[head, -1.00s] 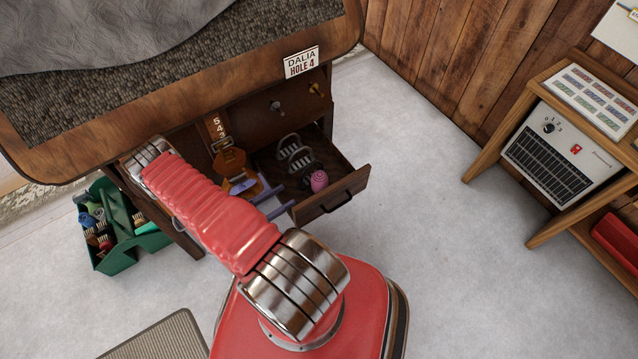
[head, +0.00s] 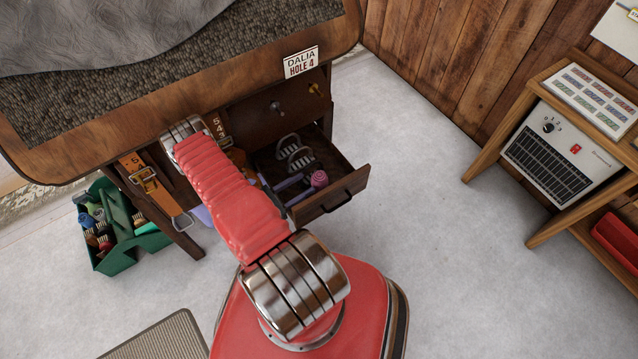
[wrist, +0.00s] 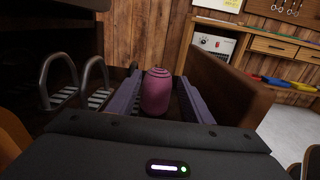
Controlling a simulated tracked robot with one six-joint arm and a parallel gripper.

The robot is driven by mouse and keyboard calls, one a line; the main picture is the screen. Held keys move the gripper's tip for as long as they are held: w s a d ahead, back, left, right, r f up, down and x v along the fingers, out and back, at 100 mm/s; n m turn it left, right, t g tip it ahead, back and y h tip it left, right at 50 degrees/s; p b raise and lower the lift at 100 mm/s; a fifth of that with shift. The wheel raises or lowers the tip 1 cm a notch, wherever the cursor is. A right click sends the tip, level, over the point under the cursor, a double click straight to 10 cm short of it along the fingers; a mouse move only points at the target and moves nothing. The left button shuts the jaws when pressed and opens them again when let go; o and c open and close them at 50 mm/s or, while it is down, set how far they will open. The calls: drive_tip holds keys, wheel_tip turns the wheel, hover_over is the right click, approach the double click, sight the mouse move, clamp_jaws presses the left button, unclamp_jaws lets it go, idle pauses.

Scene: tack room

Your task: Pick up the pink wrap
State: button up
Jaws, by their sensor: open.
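The pink wrap (head: 319,179) is a small rolled bundle inside the open drawer (head: 325,205), near its front right. In the wrist view the pink wrap (wrist: 156,92) stands upright between my two purple fingers. My gripper (head: 300,192) is open in the head view, with its fingers reaching into the drawer on either side of the wrap. In the wrist view a gap shows between the wrap and each finger of my gripper (wrist: 158,100). The wrap's lower part is hidden by my gripper body.
Metal stirrups (head: 295,153) lie in the drawer behind the wrap; they stand at left in the wrist view (wrist: 70,82). The drawer's wooden wall (wrist: 225,85) is close on the right. A green tote (head: 118,245) stands on the floor at left.

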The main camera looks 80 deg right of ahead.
sight(315, 178)
drive_tip(key=shift+x, duration=2.6)
drive_tip(key=shift+f, duration=0.15)
drive_tip(key=shift+c, duration=0.5)
drive_tip(key=c, duration=1)
drive_tip(key=shift+r, duration=5.05)
